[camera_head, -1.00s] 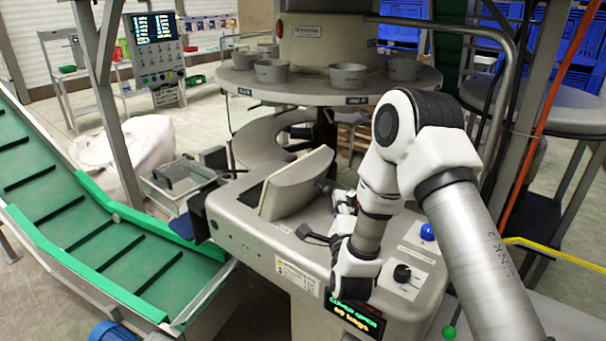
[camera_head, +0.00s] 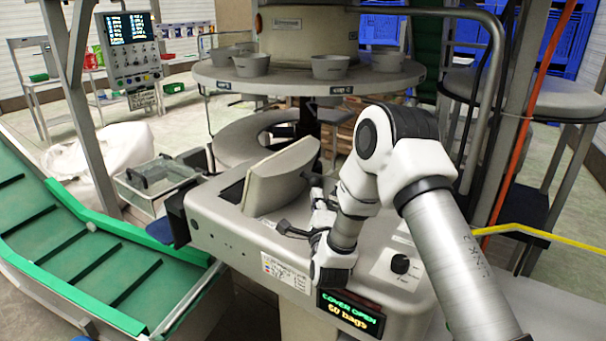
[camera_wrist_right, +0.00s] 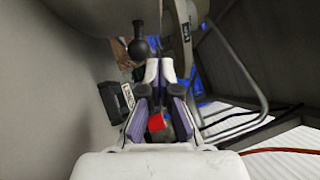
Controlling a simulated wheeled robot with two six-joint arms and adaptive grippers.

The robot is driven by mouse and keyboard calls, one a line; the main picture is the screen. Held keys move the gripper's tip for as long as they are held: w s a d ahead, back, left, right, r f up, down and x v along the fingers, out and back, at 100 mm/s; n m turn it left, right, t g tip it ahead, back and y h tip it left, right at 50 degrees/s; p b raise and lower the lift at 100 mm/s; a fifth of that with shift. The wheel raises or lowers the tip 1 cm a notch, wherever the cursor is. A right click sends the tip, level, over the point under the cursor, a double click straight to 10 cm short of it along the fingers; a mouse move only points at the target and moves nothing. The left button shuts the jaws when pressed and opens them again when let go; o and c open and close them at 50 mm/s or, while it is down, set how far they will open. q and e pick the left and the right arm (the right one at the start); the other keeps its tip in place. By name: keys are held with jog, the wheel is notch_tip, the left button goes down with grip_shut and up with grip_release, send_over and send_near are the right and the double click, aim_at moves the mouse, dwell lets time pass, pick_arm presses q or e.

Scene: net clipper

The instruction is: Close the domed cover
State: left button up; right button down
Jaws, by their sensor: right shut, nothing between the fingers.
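The domed cover (camera_head: 283,180) is a beige curved panel standing raised and tilted on top of the grey machine housing (camera_head: 225,225). The machine's display (camera_head: 350,313) reads "COVER OPEN" and "60 bags". My right gripper (camera_head: 320,190) is just right of the cover, partly hidden behind my own forearm. In the right wrist view its fingers (camera_wrist_right: 160,75) are together and empty. A black round knob (camera_wrist_right: 138,46) shows just beyond the fingertips, slightly left; I cannot tell whether they touch it. My left gripper is not in view.
A dark block on a stalk (camera_head: 296,230) sits on the housing, below the cover. A black dial (camera_head: 400,264) is at the right. A round carousel with grey cups (camera_head: 331,67) is above and behind. A green conveyor (camera_head: 90,265) runs along the left.

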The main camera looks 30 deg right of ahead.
aim_at(301, 167)
jog(key=p+x, duration=0.1)
jog(key=x, duration=0.3)
jog(key=shift+w, duration=0.15)
jog(key=w, duration=0.1)
jog(key=w+r+p, duration=0.1)
jog(key=shift+w+a, duration=0.2)
jog(key=shift+w, duration=0.15)
jog(key=shift+w+a+r, duration=0.15)
jog(key=shift+w+a, duration=0.15)
jog(key=shift+w, duration=0.4)
